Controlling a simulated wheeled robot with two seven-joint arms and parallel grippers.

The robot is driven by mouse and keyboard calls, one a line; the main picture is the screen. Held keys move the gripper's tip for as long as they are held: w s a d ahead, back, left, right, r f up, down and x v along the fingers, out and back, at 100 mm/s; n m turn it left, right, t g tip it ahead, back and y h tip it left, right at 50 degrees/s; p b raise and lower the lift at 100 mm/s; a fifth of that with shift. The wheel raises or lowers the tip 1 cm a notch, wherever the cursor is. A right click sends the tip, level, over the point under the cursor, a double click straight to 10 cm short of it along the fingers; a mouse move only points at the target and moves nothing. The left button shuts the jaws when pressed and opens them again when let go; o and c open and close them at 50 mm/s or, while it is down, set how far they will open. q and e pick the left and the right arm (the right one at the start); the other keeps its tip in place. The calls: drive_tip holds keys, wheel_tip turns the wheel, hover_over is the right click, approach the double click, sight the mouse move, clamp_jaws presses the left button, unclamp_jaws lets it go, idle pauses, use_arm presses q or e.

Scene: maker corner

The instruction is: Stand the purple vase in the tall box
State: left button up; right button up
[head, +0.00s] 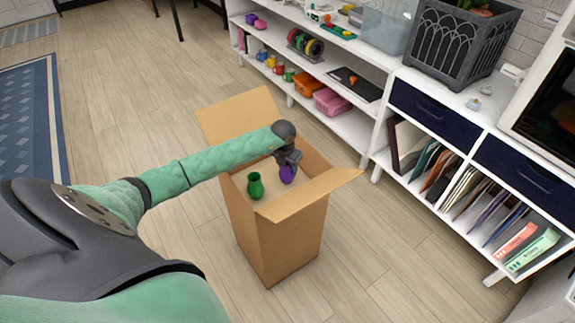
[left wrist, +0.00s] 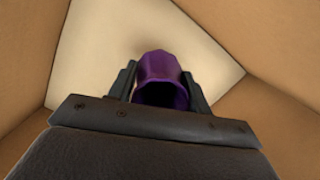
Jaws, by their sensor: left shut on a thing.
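The tall cardboard box (head: 262,228) stands on the floor with its flaps open. My left gripper (head: 288,166) reaches down into its mouth from the left. It is shut on the purple vase (head: 288,175). In the left wrist view the purple vase (left wrist: 161,78) sits between the two fingers (left wrist: 160,88), its dark opening facing the camera. The box's inner walls and pale bottom surround it. I cannot tell whether the vase touches the bottom. A green vase (head: 255,186) stands in the box, left of the purple one. My right gripper is not in view.
A white shelf unit (head: 347,128) with cups, pink and orange bins and spools stands behind the box. A cabinet with navy drawers (head: 433,107) and folders stands to the right. Open flaps (head: 312,194) stick out from the box rim. The wooden floor around the box is clear.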

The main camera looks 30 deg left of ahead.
use_arm(q)
drive_tip(key=shift+f, duration=0.1)
drive_tip(key=o, duration=1)
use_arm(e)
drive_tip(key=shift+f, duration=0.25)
use_arm(q)
drive_tip(key=shift+r, duration=0.35)
drive_tip(key=shift+s+r+b, duration=0.3)
drive_tip(key=shift+r+b, duration=0.05)
drive_tip(key=shift+r, duration=1.55)
drive_tip(key=shift+s+r+b, duration=0.3)
drive_tip(key=shift+r+b, duration=0.05)
drive_tip(key=shift+r, duration=1.55)
drive_tip(key=shift+s+r+b, duration=0.3)
drive_tip(key=shift+r+b, duration=0.05)
drive_tip(key=shift+r, duration=1.55)
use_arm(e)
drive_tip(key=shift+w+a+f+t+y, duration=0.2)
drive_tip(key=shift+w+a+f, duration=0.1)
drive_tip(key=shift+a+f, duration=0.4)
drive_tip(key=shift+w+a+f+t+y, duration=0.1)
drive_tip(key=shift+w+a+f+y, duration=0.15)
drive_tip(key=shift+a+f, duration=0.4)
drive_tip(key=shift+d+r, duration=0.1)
use_arm(q)
drive_tip(key=shift+r, duration=0.1)
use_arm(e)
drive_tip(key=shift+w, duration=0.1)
